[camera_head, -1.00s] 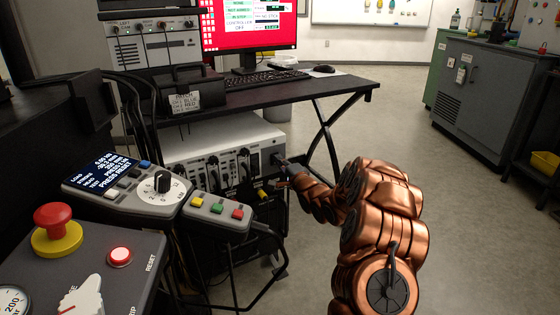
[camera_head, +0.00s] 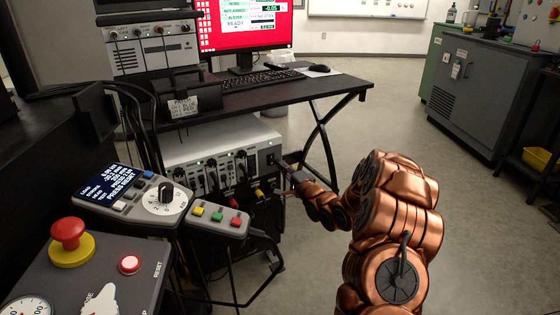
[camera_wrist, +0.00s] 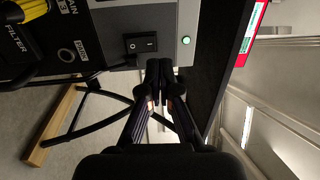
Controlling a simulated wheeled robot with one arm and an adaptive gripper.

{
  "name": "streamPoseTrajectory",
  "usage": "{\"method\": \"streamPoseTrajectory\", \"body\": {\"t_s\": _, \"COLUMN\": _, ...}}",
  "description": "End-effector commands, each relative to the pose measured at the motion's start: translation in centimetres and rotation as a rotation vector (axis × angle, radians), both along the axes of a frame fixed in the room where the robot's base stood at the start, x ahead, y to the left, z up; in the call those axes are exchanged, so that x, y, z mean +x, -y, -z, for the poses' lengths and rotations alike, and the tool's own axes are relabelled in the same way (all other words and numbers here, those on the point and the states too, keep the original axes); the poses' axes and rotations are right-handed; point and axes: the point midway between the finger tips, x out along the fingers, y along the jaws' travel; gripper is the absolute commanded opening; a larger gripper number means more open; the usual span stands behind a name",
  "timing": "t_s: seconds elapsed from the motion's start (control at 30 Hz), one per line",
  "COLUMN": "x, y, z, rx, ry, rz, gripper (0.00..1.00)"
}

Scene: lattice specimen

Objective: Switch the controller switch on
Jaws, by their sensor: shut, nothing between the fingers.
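The controller is a pale box (camera_head: 225,143) under the desk, with cables plugged into its front. In the wrist view its black rocker switch (camera_wrist: 140,44) sits on the front panel, beside a lit green lamp (camera_wrist: 186,40). My gripper (camera_wrist: 159,68) is shut and empty, its tips just below the switch and lamp in that view. Whether the tips touch the panel I cannot tell. In the head view my gripper (camera_head: 284,168) is at the right end of the controller's front. The red-framed monitor (camera_head: 244,26) shows a line that looks like READY.
The desk (camera_head: 290,94) with keyboard (camera_head: 262,80) and mouse (camera_head: 319,68) is above the controller. A pendant (camera_head: 130,196) and a panel with a red stop button (camera_head: 68,233) stand at left front. Black cables hang near the controller. Floor at right is clear.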

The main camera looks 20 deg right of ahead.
Motion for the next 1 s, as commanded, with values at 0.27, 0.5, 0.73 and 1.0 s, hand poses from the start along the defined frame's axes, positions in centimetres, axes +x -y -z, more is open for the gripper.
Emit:
{"method": "streamPoseTrajectory", "body": {"t_s": 0.27, "x": -4.3, "y": 1.0, "z": -0.8, "rx": -0.001, "ry": 0.000, "rz": 0.006, "gripper": 0.00}}
{"method": "streamPoseTrajectory", "body": {"t_s": 0.5, "x": -6.5, "y": 1.2, "z": -0.8, "rx": 0.000, "ry": -0.002, "rz": 0.003, "gripper": 0.00}}
{"method": "streamPoseTrajectory", "body": {"t_s": 0.73, "x": -7.0, "y": 1.2, "z": -0.8, "rx": -0.002, "ry": -0.001, "rz": 0.002, "gripper": 0.00}}
{"method": "streamPoseTrajectory", "body": {"t_s": 1.0, "x": -7.0, "y": 1.1, "z": -0.8, "rx": -0.002, "ry": -0.001, "rz": 0.002, "gripper": 0.00}}
